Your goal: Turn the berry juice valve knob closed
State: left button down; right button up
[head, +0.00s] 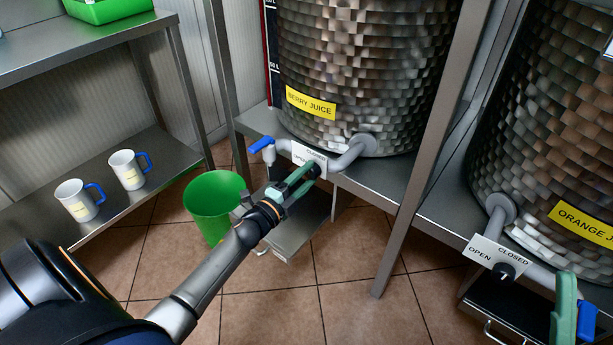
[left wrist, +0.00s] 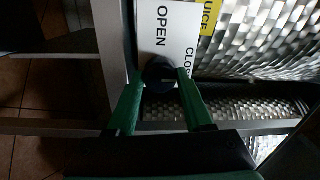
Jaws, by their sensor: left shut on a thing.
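The berry juice valve knob is a small black knob that shows in the left wrist view (left wrist: 159,74). It sits in front of a white plate (left wrist: 168,36) marked OPEN and CLOSED. My left gripper (head: 306,175) is shut on the knob, with one green finger on each side of it. In the head view the fingers largely cover the knob and part of the plate (head: 309,155). I cannot tell which word the knob points to. The berry juice tank (head: 350,60) carries a yellow label. A green finger of my right gripper (head: 566,305) shows at the lower right; its opening is unclear.
A green bucket (head: 213,207) stands on the floor below the blue-handled tap (head: 262,145). Two white mugs (head: 127,170) stand on the left shelf. The orange juice tank (head: 545,130) and its valve are at right, past a metal post (head: 430,150).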

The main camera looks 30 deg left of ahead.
pick_arm(q)
jog(key=shift+c, duration=1.5)
grip_release()
pick_arm(e)
jog(key=shift+r, duration=0.1)
pick_arm(q)
jog(key=s+a+p, duration=0.1)
jog(key=s+p, duration=0.1)
jog(key=s, duration=1)
jog(key=shift+s+f+p, duration=0.25)
jog(key=shift+p, duration=0.1)
pick_arm(e)
notch_tip(320, 180, up, 3)
jog(key=shift+d+f, duration=0.1)
jog(key=shift+d, duration=0.05)
